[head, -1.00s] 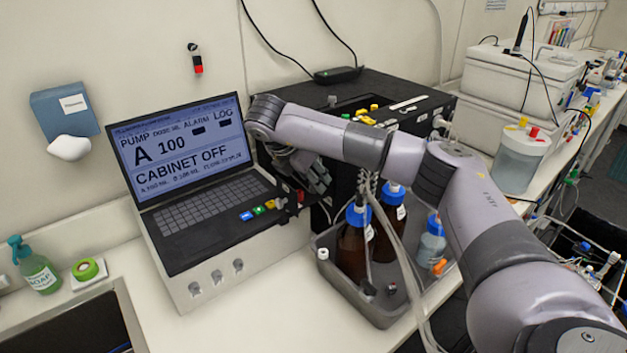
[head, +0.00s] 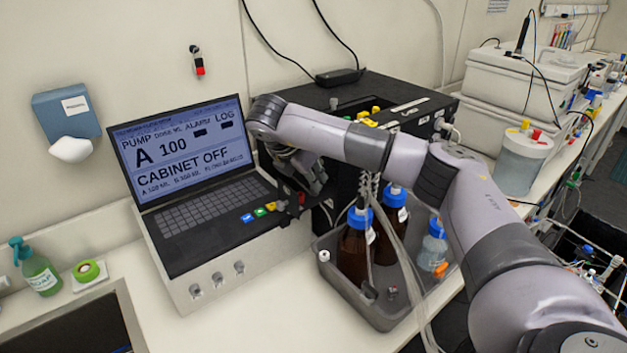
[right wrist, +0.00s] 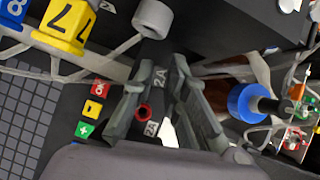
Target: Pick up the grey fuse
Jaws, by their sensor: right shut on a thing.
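My right gripper (head: 310,185) is at the black cabinet's left side, just right of the keyboard console. In the right wrist view its two fingers (right wrist: 161,84) are closed in around a dark grey piece marked 2A (right wrist: 158,78), which appears to be the grey fuse. A grey cylinder (right wrist: 154,18) shows just beyond the fingertips. In the head view the fuse cannot be made out behind the gripper. A second small 2A label (right wrist: 151,128) and a red ring (right wrist: 143,111) show between the fingers. My left gripper is not in view.
The console (head: 190,285) with its lit screen stands left of the gripper. The black cabinet (head: 400,85) is behind it. A grey tray (head: 380,318) with blue-capped bottles (head: 355,250) stands close on the right, with hoses above.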

